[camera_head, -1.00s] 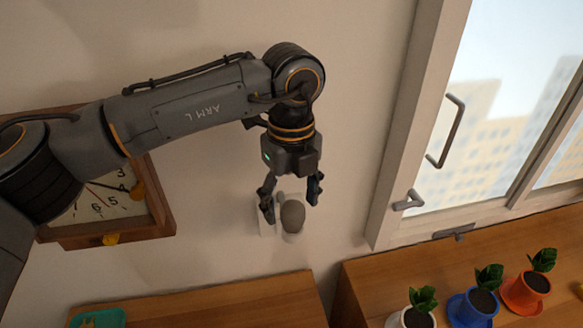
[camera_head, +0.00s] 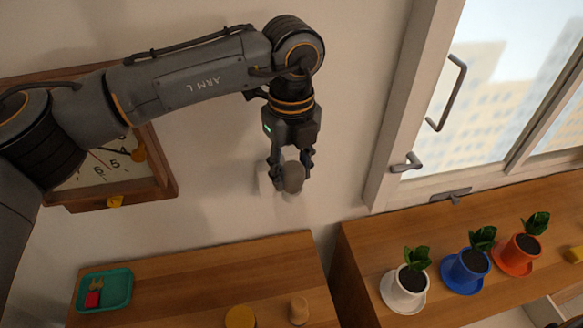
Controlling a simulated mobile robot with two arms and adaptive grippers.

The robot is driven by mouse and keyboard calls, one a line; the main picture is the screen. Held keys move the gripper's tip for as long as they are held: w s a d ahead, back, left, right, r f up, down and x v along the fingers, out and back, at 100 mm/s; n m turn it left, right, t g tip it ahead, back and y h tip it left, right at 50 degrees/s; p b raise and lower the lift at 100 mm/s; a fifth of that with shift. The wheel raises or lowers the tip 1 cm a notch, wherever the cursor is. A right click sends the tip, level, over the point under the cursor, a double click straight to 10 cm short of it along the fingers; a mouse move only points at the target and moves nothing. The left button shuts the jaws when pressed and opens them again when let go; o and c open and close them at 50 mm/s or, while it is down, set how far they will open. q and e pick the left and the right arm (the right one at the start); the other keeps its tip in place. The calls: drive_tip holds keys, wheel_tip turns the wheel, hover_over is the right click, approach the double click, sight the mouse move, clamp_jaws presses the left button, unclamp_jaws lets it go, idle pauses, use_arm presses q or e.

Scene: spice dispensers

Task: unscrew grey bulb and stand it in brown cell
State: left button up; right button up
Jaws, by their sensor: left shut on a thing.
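My left gripper (camera_head: 290,170) points down and is shut on the bulb, with a finger on either side. Whether the bulb's base is still in the fitting cannot be told from here. I cannot make out a brown cell in this view. My right gripper is not in view.
A wooden top (camera_head: 200,285) below holds a teal tray (camera_head: 131,290) with small items, a yellow round piece (camera_head: 240,317) and a tan peg (camera_head: 298,311). Potted plants stand on the right-hand wooden top. A clock (camera_head: 110,165) hangs left; a window is right.

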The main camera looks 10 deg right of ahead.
use_arm(q)
drive_tip(key=shift+f+n+b, duration=0.15)
drive_tip(key=shift+n+b, duration=0.35)
drive_tip(key=shift+b, duration=0.1)
drive_tip(key=n+b, duration=0.5)
drive_tip(key=n, duration=0.1)
drive_tip(key=shift+a, duration=0.1)
drive_tip(key=shift+n+b, duration=0.65)
drive_tip(key=shift+n, duration=0.25)
drive_tip(key=shift+s+r, duration=0.1)
drive_tip(key=shift+r, duration=0.1)
